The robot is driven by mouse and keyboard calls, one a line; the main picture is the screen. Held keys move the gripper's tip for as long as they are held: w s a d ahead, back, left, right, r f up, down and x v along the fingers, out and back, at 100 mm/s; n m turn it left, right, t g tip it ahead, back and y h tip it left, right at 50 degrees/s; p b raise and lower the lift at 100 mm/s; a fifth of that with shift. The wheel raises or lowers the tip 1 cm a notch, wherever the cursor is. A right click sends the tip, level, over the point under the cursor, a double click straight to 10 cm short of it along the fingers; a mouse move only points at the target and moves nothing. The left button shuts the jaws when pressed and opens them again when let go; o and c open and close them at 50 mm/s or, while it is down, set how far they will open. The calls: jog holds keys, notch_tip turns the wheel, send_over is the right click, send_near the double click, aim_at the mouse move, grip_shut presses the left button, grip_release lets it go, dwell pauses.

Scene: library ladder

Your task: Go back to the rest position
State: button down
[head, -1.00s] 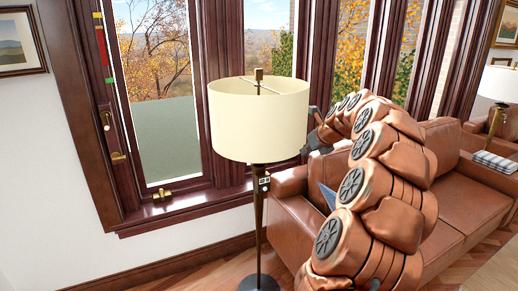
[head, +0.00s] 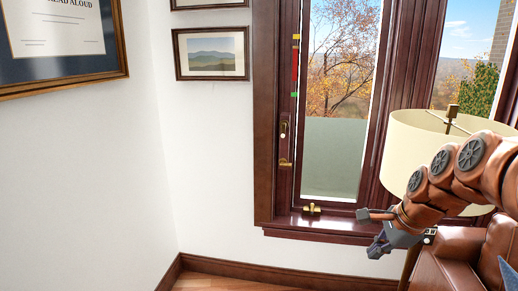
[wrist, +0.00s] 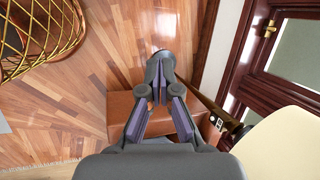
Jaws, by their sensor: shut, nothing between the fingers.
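My gripper (head: 369,232) is at the right of the head view, in front of the window sill and left of the floor lamp's cream shade (head: 430,150). My arm reaches in from the right edge, in front of the shade. In the wrist view my gripper (wrist: 161,58) points down towards the floor. Its fingers are shut with nothing between them. The leather sofa arm (wrist: 118,106) lies below it.
The lamp shade (wrist: 280,145) is close at the lower right of the wrist view. A gold wire basket (wrist: 42,35) stands on the wood floor at the upper left. The window (head: 335,150) has a brass latch (head: 311,209). The white wall (head: 215,150) is clear below its framed pictures.

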jog(key=s+a+f+n+g, duration=0.2)
jog(key=s+a+n, duration=0.3)
jog(key=s, duration=0.2)
jog(key=s+a+f+n+g, duration=0.1)
jog(key=s+a+f+n, duration=0.2)
jog(key=s+a+n, duration=0.3)
jog(key=s+f+n+g+h, duration=0.2)
jog(key=s+n, duration=0.5)
jog(key=s, duration=0.7)
jog(key=shift+s+a+f+n+g, duration=0.2)
jog(key=shift+a+f+n+g, duration=0.15)
jog(key=shift+f, duration=0.5)
jog(key=shift+d, duration=0.1)
